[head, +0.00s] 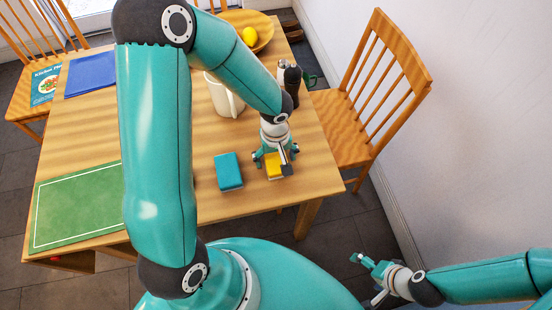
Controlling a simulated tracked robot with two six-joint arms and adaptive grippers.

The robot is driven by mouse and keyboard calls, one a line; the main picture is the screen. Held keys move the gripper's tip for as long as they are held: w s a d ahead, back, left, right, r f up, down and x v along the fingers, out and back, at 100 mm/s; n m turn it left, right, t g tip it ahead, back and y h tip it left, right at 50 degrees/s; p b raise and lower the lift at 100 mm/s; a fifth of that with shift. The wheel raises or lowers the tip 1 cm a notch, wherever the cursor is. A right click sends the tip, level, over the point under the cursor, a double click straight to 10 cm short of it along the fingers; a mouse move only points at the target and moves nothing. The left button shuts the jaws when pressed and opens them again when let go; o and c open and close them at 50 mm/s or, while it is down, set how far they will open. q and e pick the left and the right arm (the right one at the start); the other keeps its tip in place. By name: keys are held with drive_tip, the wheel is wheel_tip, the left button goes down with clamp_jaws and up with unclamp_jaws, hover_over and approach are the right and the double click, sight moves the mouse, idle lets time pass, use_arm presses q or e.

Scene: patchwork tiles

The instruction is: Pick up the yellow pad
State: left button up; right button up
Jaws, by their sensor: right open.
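The yellow pad (273,172) lies near the front right edge of the wooden table, right of a teal pad (228,170). My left gripper (272,162) is directly over the yellow pad and points down. Its fingers are at the pad's two sides and hide part of it. Whether they press on the pad or stand open around it I cannot tell. My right gripper (364,263) is open and empty, low at the right, off the table and over the floor.
A cream mug (222,97) stands behind the pads, near a dark bottle-like object (291,84). A wooden bowl (262,28) with a yellow fruit (250,36) is at the back. A green mat (75,208) and a blue folder (90,74) lie left. A chair (375,100) stands right.

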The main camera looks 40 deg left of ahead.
sight(276, 157)
use_arm(q)
drive_tip(key=c, duration=0.9)
drive_tip(key=shift+r, duration=0.1)
wheel_tip(276, 157, up, 20)
drive_tip(key=shift+f+p, duration=0.1)
drive_tip(key=shift+p, duration=0.45)
